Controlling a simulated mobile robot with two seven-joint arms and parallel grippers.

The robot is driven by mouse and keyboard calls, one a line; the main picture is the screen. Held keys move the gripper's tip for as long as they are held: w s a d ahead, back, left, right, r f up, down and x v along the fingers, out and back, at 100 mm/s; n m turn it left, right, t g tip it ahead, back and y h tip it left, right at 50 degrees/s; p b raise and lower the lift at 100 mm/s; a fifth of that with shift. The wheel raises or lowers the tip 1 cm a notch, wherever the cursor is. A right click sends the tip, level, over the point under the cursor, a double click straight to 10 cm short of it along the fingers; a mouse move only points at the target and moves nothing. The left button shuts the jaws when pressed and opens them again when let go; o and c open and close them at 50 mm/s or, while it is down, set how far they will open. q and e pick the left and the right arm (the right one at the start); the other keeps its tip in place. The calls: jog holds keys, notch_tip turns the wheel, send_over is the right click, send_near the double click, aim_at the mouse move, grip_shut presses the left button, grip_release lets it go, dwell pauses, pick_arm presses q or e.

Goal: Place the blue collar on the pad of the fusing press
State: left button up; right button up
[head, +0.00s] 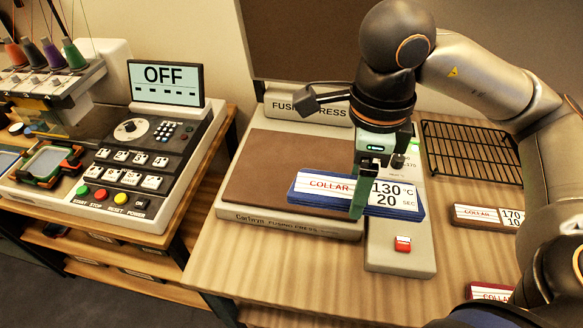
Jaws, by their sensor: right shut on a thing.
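The blue collar (320,190) is a flat blue-edged piece with a white label reading COLLAR, 130 °C, 20 SEC. My right gripper (362,200) is shut on it near its middle right and partly hides the label. The collar shows over the front right part of the brown pad (270,165) of the fusing press (290,224). Its right end reaches past the pad over the grey control strip. I cannot tell whether it touches the pad. My left gripper is not in view.
The press's control strip has a red button (402,244). A black wire rack (470,150) lies to the right. A brown-edged collar (490,217) and a red-edged one (490,291) lie on the table's right side. An embroidery machine with an OFF screen (166,82) stands left.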

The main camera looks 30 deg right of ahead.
jog(key=w+f, duration=0.2)
jog(key=w, duration=0.2)
jog(key=w+f+p, duration=0.1)
jog(key=w+f, duration=0.2)
jog(key=w, duration=0.1)
jog(key=w+f, duration=0.3)
jog(key=w, duration=0.1)
jog(key=shift+a+f+p, duration=0.2)
jog(key=shift+a+p, duration=0.05)
jog(key=shift+p, duration=0.1)
jog(key=shift+w+f, duration=0.25)
jog(key=f, duration=0.1)
jog(key=f+p, duration=0.1)
jog(key=f, duration=0.1)
jog(key=shift+w, duration=0.35)
jog(key=shift+f, duration=0.45)
jog(key=shift+f, duration=0.1)
